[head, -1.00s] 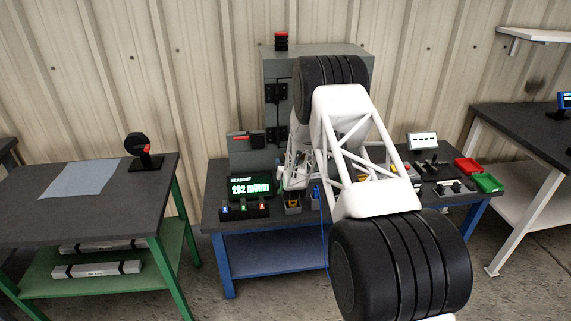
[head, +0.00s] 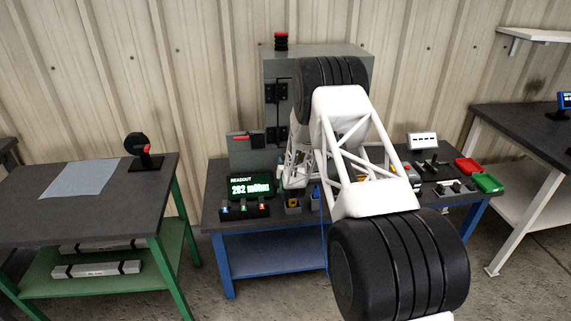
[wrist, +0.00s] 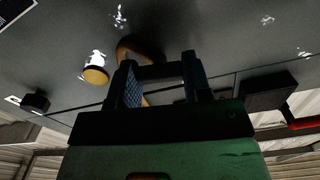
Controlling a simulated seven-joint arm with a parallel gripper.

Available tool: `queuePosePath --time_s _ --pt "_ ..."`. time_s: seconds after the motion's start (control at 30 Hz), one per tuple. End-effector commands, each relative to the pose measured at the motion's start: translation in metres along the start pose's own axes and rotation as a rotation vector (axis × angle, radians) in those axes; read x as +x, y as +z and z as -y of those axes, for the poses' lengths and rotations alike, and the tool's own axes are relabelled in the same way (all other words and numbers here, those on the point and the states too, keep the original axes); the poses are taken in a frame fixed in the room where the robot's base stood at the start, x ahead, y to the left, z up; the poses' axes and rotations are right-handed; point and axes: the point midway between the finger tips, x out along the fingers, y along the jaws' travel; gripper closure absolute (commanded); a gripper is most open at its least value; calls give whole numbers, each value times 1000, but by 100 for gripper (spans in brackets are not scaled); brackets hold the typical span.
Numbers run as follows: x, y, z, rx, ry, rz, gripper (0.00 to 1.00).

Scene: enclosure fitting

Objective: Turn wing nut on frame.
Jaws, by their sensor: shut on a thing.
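My gripper (wrist: 162,78) shows in the wrist view, its two dark fingers apart with a dark crosswise piece (wrist: 160,71) between them. The gripper is shut on this piece; I cannot tell whether it is the wing nut. An orange-brown curved part (wrist: 130,48) shows just behind the fingers against a grey surface. In the head view my white arm covers the middle of the blue-legged bench (head: 265,248), and hides the gripper's fingers. I cannot make out the wing nut or its frame there.
A yellow-capped knob (wrist: 95,75) is left of the fingers in the wrist view. On the bench a readout (head: 250,188) shows 262 mOhm. A grey cabinet (head: 277,65) stands behind. Red (head: 467,165) and green (head: 488,183) bins are at the right.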

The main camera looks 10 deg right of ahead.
Motion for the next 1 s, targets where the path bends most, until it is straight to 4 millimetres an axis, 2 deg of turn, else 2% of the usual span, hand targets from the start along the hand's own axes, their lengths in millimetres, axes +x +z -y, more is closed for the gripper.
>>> queuePosePath --time_s 0.23,0.47,1.0 --pt "0 0 1 54 -1 -1 79" --pt "0 0 1 183 -1 1 79" --pt "0 0 1 673 -1 0 79"
